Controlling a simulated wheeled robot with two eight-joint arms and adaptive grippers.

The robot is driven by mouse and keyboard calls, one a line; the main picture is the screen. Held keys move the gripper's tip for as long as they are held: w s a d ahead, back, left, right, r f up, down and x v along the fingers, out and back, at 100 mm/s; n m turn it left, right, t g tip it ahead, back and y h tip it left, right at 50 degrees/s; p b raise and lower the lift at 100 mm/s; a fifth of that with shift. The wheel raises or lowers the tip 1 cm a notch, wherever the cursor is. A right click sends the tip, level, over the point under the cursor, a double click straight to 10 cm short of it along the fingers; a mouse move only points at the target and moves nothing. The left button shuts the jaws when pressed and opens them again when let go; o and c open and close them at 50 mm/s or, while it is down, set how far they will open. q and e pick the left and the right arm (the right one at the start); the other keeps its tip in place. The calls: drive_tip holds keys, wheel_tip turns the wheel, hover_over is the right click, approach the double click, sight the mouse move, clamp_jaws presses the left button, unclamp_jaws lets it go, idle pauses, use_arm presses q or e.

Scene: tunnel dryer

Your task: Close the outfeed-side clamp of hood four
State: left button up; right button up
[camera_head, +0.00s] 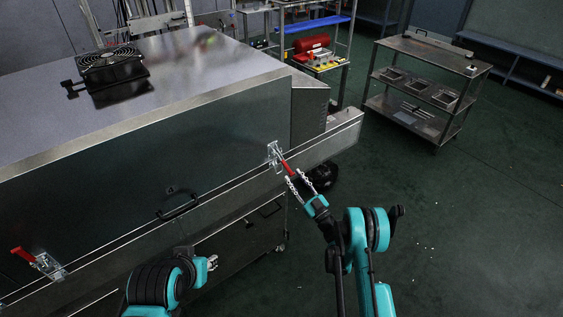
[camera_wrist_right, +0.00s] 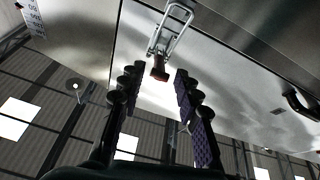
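The clamp (camera_head: 274,155) at the right end of the hood's long front side is bright metal with a red handle (camera_head: 287,167) sticking out down and toward my right gripper. My right gripper (camera_head: 300,181) is open, with a finger on each side of the handle's end. In the right wrist view the clamp's wire loop (camera_wrist_right: 175,30) and red handle tip (camera_wrist_right: 160,70) lie ahead, between the open fingers (camera_wrist_right: 156,88), with gaps on both sides. A second clamp (camera_head: 47,265) with a red handle (camera_head: 23,254) is at the far left. My left gripper (camera_head: 211,263) is low near the front side; its opening is unclear.
The hood (camera_head: 150,135) has a black handle (camera_head: 178,208) on its front and a fan (camera_head: 108,62) on top. A shelf cart (camera_head: 432,62) and a rack with a red tank (camera_head: 311,44) stand behind. Floor at right is clear.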

sight(282, 160)
drive_tip(key=b+x, duration=0.2)
drive_tip(key=x, duration=0.4)
drive_tip(key=shift+w+a+r, duration=0.1)
drive_tip(key=shift+w+a, duration=0.05)
drive_tip(key=shift+w, duration=0.1)
drive_tip(key=shift+w+a+r, duration=0.25)
drive_tip(key=shift+w, duration=0.1)
drive_tip(key=shift+c, duration=0.3)
clamp_jaws()
